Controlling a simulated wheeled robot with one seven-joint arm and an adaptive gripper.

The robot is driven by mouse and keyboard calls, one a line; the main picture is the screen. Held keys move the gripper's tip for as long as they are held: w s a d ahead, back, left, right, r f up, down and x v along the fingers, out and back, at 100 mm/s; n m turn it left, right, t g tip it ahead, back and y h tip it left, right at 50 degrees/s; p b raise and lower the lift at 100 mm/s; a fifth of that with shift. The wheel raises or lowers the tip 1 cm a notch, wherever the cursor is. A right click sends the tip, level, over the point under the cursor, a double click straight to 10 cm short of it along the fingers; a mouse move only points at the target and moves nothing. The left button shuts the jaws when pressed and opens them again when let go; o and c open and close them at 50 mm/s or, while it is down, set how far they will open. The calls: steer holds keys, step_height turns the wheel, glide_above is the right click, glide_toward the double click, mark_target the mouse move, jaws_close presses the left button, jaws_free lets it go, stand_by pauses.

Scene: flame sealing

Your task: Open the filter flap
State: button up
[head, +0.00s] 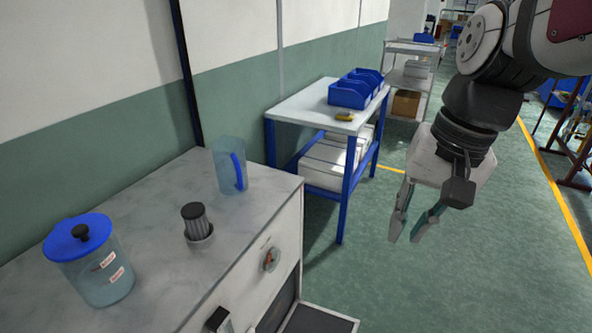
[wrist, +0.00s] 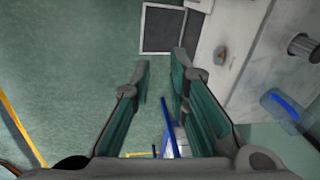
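The filter flap (head: 320,320) is a dark panel with a light frame, low at the front of the white cabinet (head: 240,285). It sticks out from the cabinet front and looks folded open, with a dark opening beside it. It also shows at the top of the wrist view (wrist: 163,30). A ribbed filter (head: 197,222) with a dark cap stands in a round seat on the cabinet top. My gripper (head: 404,238) is open and empty, over the floor to the right of the cabinet, apart from the flap. Its fingers (wrist: 160,66) point downward.
A blue-lidded jar (head: 90,265) and a clear jug (head: 229,170) with a blue handle stand on the cabinet top. A knob (head: 271,259) and a dark handle (head: 217,319) are on the front. A blue-legged table (head: 300,110) stands behind. The floor around my gripper is clear.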

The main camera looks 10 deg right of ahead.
steer(key=w+d+f+m+g+y+b, duration=0.15)
steer(key=w+d+f+m+b, duration=0.35)
steer(key=f, duration=0.5)
steer(key=w+d+f+m+y+b, duration=0.35)
steer(key=w+f, duration=0.35)
steer(key=f, duration=0.3)
steer(key=w+d+f+m+g+y+b, duration=0.1)
steer(key=w+d+f+m+y+b, duration=0.1)
steer(key=w+d+f+m+b, duration=0.45)
steer(key=d+f+m+t+y+b, duration=0.1)
steer(key=d+f+m+y+b, duration=0.2)
steer(key=f, duration=1.1)
steer(key=d+f+m+t+y+b, duration=0.1)
steer(key=d+f+m+b, duration=0.2)
steer(key=f, duration=1.1)
steer(key=s+a+f+m+t+y+b, duration=0.1)
steer(key=s+a+f+m+t+b, duration=0.25)
steer(key=f, duration=0.95)
steer(key=s+f+m+t+y+b, duration=0.1)
steer(key=s+f+m+t+b, duration=0.25)
steer(key=f+m, duration=0.65)
steer(key=s+a+f+m+t+b, duration=0.1)
steer(key=s+f+m+t+b, duration=0.25)
steer(key=f, duration=1.25)
steer(key=shift+n+g, duration=0.3)
steer(key=x, duration=0.8)
steer(key=b+x, duration=0.1)
steer(key=x, duration=0.3)
steer(key=shift+a+r, duration=0.25)
steer(key=shift+a, duration=0.3)
